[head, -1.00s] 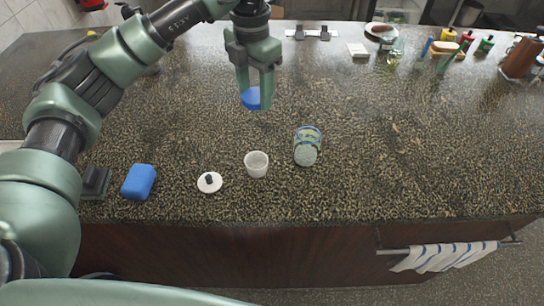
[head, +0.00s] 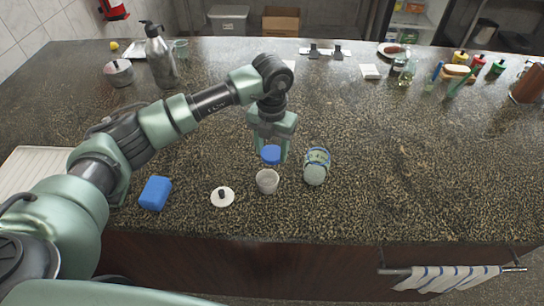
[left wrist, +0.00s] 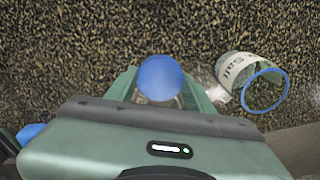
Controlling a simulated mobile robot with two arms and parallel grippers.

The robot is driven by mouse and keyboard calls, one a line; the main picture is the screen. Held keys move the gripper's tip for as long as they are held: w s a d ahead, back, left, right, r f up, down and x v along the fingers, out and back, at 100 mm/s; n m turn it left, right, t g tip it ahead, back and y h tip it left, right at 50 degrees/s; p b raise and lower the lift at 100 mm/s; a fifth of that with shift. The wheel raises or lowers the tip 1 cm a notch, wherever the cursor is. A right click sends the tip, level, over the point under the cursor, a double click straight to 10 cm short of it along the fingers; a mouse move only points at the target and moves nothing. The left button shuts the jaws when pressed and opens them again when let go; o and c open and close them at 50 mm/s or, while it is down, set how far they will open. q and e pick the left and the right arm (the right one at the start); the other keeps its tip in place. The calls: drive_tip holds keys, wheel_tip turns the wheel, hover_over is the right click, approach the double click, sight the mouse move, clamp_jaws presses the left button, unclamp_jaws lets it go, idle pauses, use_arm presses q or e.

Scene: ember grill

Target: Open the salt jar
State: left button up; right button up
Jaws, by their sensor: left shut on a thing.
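My left gripper (head: 271,158) points down and is shut on the blue lid (head: 271,154), which also shows between the fingers in the left wrist view (left wrist: 160,78). The salt jar (head: 316,168) is clear, with a "Salt" label that shows in the left wrist view (left wrist: 238,72). Its blue-edged mouth is uncovered there, and it seems upright. The gripper and lid are left of the jar, apart from it. A small white cup (head: 267,184) shows just below the lid in the head view; the gap between them is hard to tell. My right gripper is not in view.
A white lid with a dark knob (head: 222,197) and a blue block (head: 155,193) lie left of the cup near the counter's front edge. A metal bottle (head: 160,58) and small pot (head: 118,73) stand back left. The counter right of the jar is clear.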

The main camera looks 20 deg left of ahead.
sight(272, 153)
use_arm(q)
wheel_tip(272, 153, down, 4)
drive_tip(key=shift+f+p, duration=0.1)
drive_tip(key=shift+p, duration=0.5)
drive_tip(key=shift+f, duration=0.45)
drive_tip(key=shift+f, duration=0.1)
drive_tip(key=o, duration=1.5)
drive_tip(key=shift+o, duration=0.2)
